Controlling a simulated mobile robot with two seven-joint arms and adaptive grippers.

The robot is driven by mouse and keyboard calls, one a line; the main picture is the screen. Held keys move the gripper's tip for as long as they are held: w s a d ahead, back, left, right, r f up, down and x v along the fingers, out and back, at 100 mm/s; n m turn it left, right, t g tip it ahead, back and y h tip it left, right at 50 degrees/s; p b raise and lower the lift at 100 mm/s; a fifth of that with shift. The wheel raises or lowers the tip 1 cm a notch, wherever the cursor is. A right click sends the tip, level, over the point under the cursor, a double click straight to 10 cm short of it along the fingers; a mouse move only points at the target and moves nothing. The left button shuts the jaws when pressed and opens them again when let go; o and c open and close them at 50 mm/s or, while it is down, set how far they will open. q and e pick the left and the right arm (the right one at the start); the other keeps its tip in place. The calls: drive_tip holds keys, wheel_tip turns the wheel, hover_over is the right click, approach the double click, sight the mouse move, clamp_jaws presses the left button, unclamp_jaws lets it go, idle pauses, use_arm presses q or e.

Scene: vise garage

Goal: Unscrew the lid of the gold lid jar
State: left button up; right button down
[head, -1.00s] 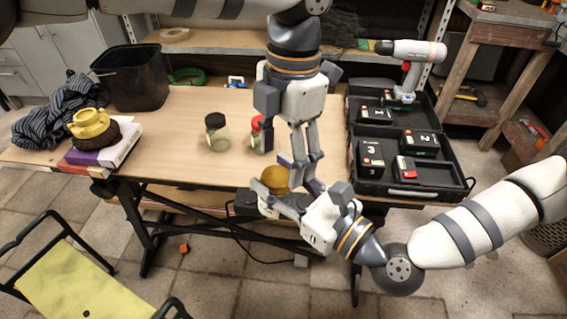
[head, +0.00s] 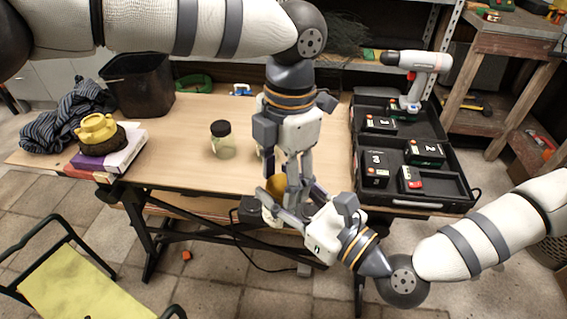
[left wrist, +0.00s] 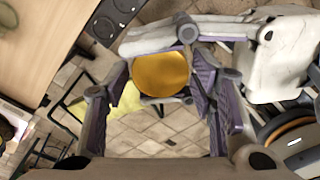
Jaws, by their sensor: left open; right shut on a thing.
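The gold lid (head: 276,187) of the jar shows in the head view at the table's front edge, partly covered by my grippers. In the left wrist view the round gold lid (left wrist: 160,73) faces the camera; the jar's body is hidden beneath it. My right gripper (head: 284,207) comes in from the lower right and is shut on the gold lid jar, holding it upright. My left gripper (head: 292,188) points down from above. In its wrist view the purple-padded fingers (left wrist: 165,95) are open on either side of the lid, with gaps visible.
A black-lidded jar (head: 222,139) stands on the workbench (head: 180,130). Another jar is mostly hidden behind my left gripper. An open black case (head: 435,192) with batteries and a drill (head: 415,75) is at right. A black bin (head: 138,85) and books (head: 115,158) are at left.

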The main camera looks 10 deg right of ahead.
use_arm(q)
drive_tip(key=shift+c, duration=0.6)
drive_tip(key=c, duration=0.9)
drive_tip(key=o, duration=1.3)
drive_tip(key=shift+r, duration=0.1)
